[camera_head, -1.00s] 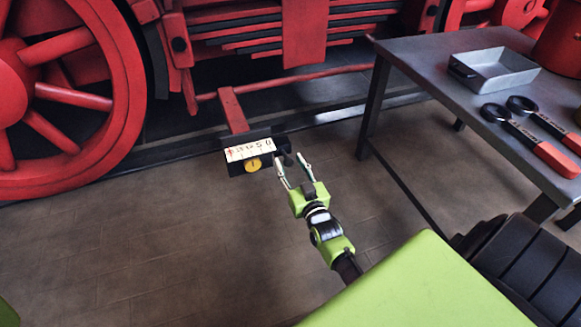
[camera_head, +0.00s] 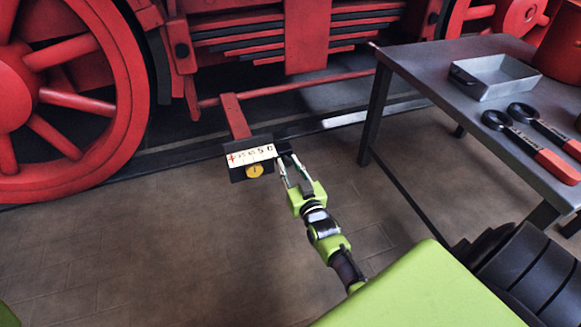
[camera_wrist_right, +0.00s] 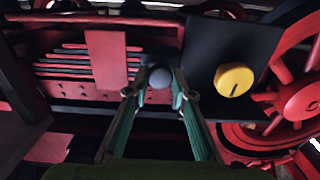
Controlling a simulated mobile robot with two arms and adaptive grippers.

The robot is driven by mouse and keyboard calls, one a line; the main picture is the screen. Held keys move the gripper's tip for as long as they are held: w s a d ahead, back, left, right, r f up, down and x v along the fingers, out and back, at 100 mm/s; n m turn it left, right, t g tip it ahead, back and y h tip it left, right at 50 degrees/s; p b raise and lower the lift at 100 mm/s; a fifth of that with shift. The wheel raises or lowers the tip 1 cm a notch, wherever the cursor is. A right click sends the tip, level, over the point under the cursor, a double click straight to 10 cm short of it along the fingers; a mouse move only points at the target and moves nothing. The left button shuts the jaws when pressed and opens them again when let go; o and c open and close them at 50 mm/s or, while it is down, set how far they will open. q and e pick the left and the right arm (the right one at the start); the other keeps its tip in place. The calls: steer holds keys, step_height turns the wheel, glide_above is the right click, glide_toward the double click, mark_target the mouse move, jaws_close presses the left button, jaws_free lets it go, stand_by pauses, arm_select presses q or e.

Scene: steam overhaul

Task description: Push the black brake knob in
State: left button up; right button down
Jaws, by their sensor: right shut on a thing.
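The black brake knob (camera_wrist_right: 160,78) is a round dark ball between the fingertips in the right wrist view. It sits at the right end of a small black control box (camera_head: 238,172) with a white marked strip and a yellow round knob (camera_head: 254,171). The yellow knob also shows in the right wrist view (camera_wrist_right: 234,79). My right gripper (camera_head: 288,163) is shut on the black knob, with one finger on each side of it. In the head view the fingers and dark background partly hide the knob. My left gripper is not in view.
A grey table (camera_head: 420,60) stands at the right with a metal tray (camera_head: 495,77) and two red-handled tools (camera_head: 556,165). A red locomotive wheel (camera_head: 125,100) and undercarriage stand behind the box. The floor left of my right arm is clear.

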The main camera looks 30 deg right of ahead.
steer(key=c, duration=1.9)
jaws_free()
steer(key=shift+w+r, duration=0.1)
steer(key=shift+o, duration=0.7)
steer(key=shift+w, duration=0.1)
steer(key=shift+s+a, duration=0.1)
steer(key=shift+s, duration=0.35)
steer(key=p+v, duration=0.7)
steer(key=v, duration=0.9)
steer(key=s+a+n+g+y+p, duration=0.3)
steer(key=s+a+g+p, duration=0.4)
steer(key=p, duration=1.7)
steer(key=s+a+y, duration=0.1)
steer(key=s+a, duration=0.2)
steer(key=a, duration=0.1)
steer(key=shift+r+g, duration=0.25)
steer(key=shift+g, duration=0.05)
